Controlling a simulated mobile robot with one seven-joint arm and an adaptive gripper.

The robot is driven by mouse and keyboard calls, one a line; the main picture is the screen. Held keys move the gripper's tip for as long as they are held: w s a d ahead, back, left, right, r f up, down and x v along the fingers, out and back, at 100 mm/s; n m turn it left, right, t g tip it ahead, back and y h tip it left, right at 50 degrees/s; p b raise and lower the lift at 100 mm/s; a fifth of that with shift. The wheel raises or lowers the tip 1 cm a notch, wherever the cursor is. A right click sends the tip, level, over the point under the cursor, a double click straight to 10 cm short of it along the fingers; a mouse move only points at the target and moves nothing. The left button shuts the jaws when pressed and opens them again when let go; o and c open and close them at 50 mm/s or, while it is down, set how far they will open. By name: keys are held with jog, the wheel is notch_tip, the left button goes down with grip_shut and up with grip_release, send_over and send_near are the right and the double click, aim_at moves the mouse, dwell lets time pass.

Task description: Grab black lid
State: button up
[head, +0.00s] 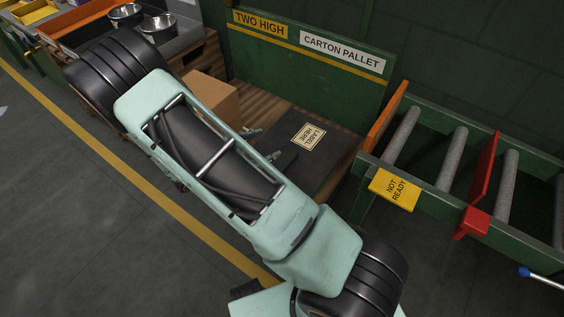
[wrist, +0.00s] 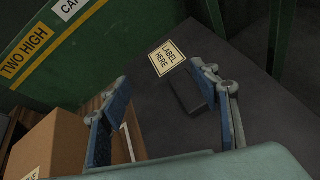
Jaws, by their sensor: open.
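The black lid (head: 325,165) is a flat dark panel with a cream "LABEL HERE" sticker, lying at the right end of the wooden pallet. In the wrist view the lid (wrist: 160,120) fills the middle, with a raised dark block (wrist: 182,92) beside the sticker. My gripper (wrist: 150,95) is open, its two blue-grey fingers spread over the lid with nothing held between them. The right finger appears close to the raised block; I cannot tell whether they touch. In the head view my arm hides most of the gripper and the lid's left part.
A cardboard box (head: 208,100) stands left of the lid and near my left finger in the wrist view (wrist: 50,145). A green board (head: 305,58) rises behind the pallet. A green roller conveyor (head: 455,165) with a yellow "NOT READY" sign stands right.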

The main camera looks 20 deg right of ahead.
aim_at(283, 161)
jog(key=s+f+n, duration=0.1)
jog(key=f, duration=0.2)
jog(key=s+a+f+n+t, duration=0.1)
jog(key=f+n, duration=0.1)
jog(key=f, duration=0.1)
jog(key=s+f+n, duration=0.1)
jog(key=f, duration=0.2)
jog(key=shift+a+n+t+y, duration=0.2)
jog(key=shift+n+t+y, duration=0.1)
jog(key=shift+t, duration=0.1)
jog(key=shift+d+f, duration=0.1)
jog(key=shift+f, duration=0.3)
jog(key=b+x, duration=0.2)
jog(key=x, duration=0.8)
jog(key=shift+d+f+b, duration=0.15)
jog(key=shift+f+b, duration=0.15)
jog(key=shift+r, duration=0.1)
grip_shut()
